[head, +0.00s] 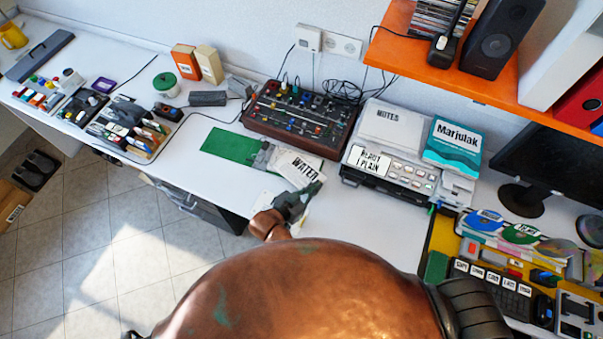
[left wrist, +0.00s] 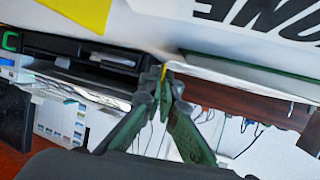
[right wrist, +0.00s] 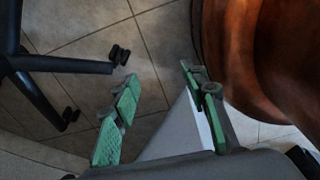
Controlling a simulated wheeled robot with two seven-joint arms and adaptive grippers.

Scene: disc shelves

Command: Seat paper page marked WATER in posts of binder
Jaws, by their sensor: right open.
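The page marked WATER (head: 303,167) is white with black letters. It lies slanted at the right end of the green binder (head: 226,143), close to its grey part (head: 262,157); I cannot make out the posts or whether the page sits on them. My left gripper (head: 316,187) is at the page's lower right corner. In the left wrist view my left gripper (left wrist: 165,85) has its fingertips nearly together; whether they pinch anything is unclear. My right gripper (right wrist: 158,75) is open and empty, away from the page.
A mixer (head: 300,115) stands behind the binder. A printer (head: 375,172) with labelled papers stands to the right. A large-lettered sheet (left wrist: 270,18) is close in the left wrist view.

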